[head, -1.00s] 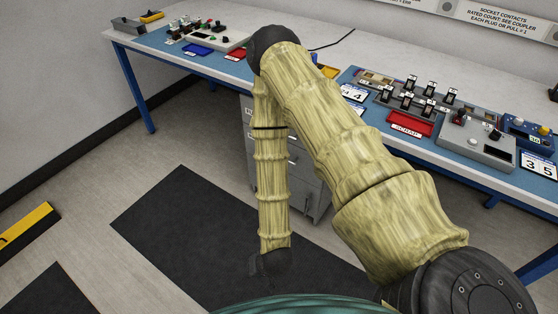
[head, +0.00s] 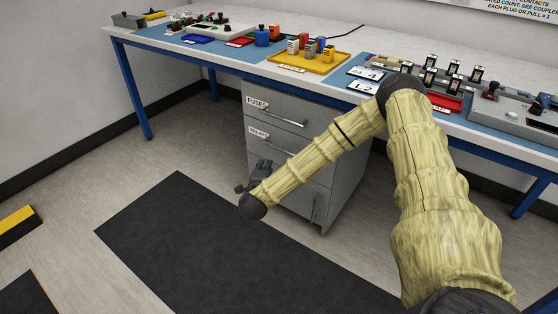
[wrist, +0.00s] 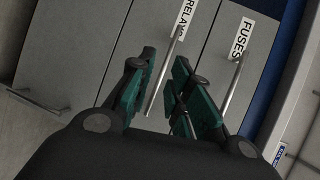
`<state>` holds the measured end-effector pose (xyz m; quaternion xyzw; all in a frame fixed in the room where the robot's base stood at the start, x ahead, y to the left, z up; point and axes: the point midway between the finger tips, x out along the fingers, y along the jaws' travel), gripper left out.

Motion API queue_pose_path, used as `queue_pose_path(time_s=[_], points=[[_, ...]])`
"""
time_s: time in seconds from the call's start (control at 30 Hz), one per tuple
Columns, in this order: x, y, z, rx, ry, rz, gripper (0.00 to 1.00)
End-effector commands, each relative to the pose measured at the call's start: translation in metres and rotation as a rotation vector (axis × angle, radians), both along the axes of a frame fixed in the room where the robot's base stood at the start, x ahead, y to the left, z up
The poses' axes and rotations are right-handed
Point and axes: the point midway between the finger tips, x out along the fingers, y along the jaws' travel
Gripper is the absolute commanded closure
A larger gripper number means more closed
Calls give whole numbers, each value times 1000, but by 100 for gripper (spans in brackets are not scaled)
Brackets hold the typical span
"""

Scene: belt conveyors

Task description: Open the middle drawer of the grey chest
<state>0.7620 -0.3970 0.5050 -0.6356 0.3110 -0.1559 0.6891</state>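The grey chest (head: 345,190) stands under the bench. Its middle drawer (head: 290,142), labelled RELAYS, looks flush with the front; my forearm hides part of it. It also shows in the wrist view (wrist: 140,32), with its bar handle (wrist: 162,75) running between my fingers. My gripper (head: 258,174) is in front of the chest's left side in the head view. In the wrist view my gripper (wrist: 160,88) is open, with its green-padded fingers either side of the handle. I cannot tell whether they touch it.
The top drawer (head: 285,108), labelled FUSES, and the bottom drawer (wrist: 62,58) look shut. The blue-edged bench (head: 180,58) above carries a yellow tray (head: 330,66) and control boxes. A dark mat (head: 190,240) covers the floor in front; floor left of the chest is clear.

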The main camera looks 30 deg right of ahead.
Motion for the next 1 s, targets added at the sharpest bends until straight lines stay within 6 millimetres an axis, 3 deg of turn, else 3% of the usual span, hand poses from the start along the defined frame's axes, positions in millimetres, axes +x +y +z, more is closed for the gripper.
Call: queue_pose_path(time_s=[0.1,0.37,1.0], points=[[3,-26,1,17,-60,-81,81],[12,-46,5,23,-92,-122,81],[74,-106,-12,25,-90,-118,81]])
